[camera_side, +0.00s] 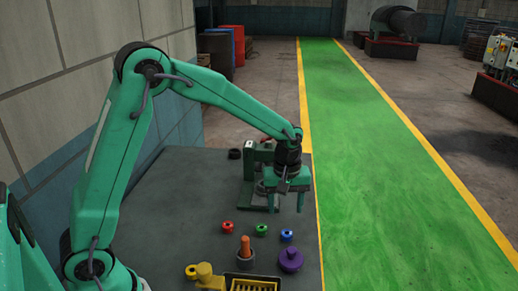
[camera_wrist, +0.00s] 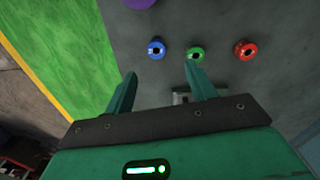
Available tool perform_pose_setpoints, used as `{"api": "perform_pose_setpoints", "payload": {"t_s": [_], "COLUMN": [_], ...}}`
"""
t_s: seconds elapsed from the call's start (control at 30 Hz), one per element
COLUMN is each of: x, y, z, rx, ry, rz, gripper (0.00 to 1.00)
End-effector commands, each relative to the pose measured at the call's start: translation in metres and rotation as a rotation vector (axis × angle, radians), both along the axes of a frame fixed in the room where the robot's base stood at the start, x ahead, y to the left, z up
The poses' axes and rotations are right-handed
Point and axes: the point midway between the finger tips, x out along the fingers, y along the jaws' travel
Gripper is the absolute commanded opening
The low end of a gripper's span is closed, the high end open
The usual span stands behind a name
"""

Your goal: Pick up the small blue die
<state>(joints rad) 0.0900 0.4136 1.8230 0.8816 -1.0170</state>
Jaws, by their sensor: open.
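The small blue die (camera_side: 286,235) sits on the dark grey table toward its right edge, right of a green and a red piece. It looks round with a dark centre. It also shows in the wrist view (camera_wrist: 156,47), ahead of my fingertips and apart from them. My gripper (camera_side: 286,203) points down above the table, behind the die in the side view. In the wrist view my gripper (camera_wrist: 160,80) has its two fingers spread with nothing between them.
The red piece (camera_side: 228,227) and green piece (camera_side: 261,229) lie left of the die. A purple knobbed piece (camera_side: 291,260), an orange peg (camera_side: 245,247) and a yellow tray (camera_side: 253,284) stand nearer the camera. A green frame (camera_side: 249,188) stands behind my gripper.

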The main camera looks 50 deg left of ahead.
Motion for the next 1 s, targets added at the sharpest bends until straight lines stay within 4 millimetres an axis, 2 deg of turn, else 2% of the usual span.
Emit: {"api": "perform_pose_setpoints", "payload": {"t_s": [0.1,0.43,0.7,1.0], "x": [0.006,0.008,0.007,0.008], "y": [-0.002,-0.003,-0.003,-0.003], "z": [-0.012,-0.020,-0.040,-0.046], "rx": [0.001,0.002,0.002,0.002], "ry": [0.017,0.024,0.025,0.024], "rz": [0.032,0.047,0.046,0.046], "gripper": [0.56,0.56,0.56,0.56]}}
